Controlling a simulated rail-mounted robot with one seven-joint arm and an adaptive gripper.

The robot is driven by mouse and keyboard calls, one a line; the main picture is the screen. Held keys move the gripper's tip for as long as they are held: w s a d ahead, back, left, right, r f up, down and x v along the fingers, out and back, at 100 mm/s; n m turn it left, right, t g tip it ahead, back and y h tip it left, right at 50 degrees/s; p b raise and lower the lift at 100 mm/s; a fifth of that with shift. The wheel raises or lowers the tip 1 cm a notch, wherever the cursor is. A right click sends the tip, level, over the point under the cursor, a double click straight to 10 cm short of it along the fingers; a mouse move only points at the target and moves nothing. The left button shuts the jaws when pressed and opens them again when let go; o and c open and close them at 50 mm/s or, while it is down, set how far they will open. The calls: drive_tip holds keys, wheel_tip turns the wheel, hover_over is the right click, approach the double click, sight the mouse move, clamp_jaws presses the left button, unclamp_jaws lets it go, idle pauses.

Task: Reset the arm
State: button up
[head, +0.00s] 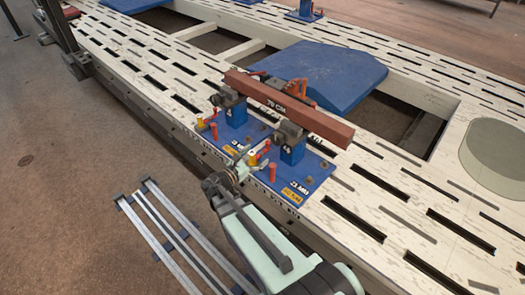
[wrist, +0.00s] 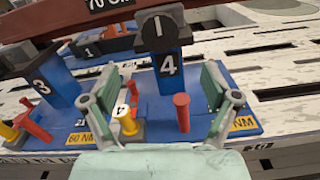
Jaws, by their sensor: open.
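My gripper (wrist: 160,92) is open. In the wrist view its two green fingers stand apart in front of the blue stand marked 4 (wrist: 168,75). A small yellow peg with a white cap marked 4 (wrist: 126,113) shows between the fingers, nearer the left one; I cannot tell whether it touches. A red peg (wrist: 182,112) stands nearer the right finger. In the head view my gripper (head: 238,166) is low at the front edge of the bench, beside the blue base plates (head: 310,172). The fingertips are small there.
A red-brown beam marked 70 CM (head: 285,106) lies across the clamp stands. The blue stand marked 3 (wrist: 42,80) is at left in the wrist view. A blue sloped panel (head: 325,72) lies behind on the slotted frame bench (head: 395,215). Metal rails (head: 165,230) lie on the floor at left.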

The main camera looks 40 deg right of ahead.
drive_tip(key=shift+s+a, duration=0.1)
drive_tip(key=shift+a, duration=0.25)
idle(0.3)
drive_tip(key=s+a+f+m+g+y+p, duration=0.1)
drive_tip(key=s+a+f+m+g+y, duration=0.25)
drive_tip(key=s+f+m, duration=0.45)
drive_tip(key=s+a+f+m+g+y+p, duration=0.1)
drive_tip(key=s+a+f+m+g+y, duration=0.1)
drive_tip(key=s+a+f+m+y, duration=0.5)
drive_tip(key=s+a+f+m+g+y+p, duration=0.2)
drive_tip(key=s+a, duration=0.5)
drive_tip(key=s, duration=0.4)
drive_tip(key=s+a+f+m+g+y+p, duration=0.1)
drive_tip(key=s+a+f+g+y+p, duration=0.2)
drive_tip(key=s, duration=0.8)
drive_tip(key=a+f+y+p, duration=0.1)
drive_tip(key=a+y+p, duration=0.1)
drive_tip(key=a, duration=0.1)
drive_tip(key=shift+s+a+f+m, duration=0.2)
drive_tip(key=shift+a+m, duration=0.15)
drive_tip(key=shift+m, duration=0.05)
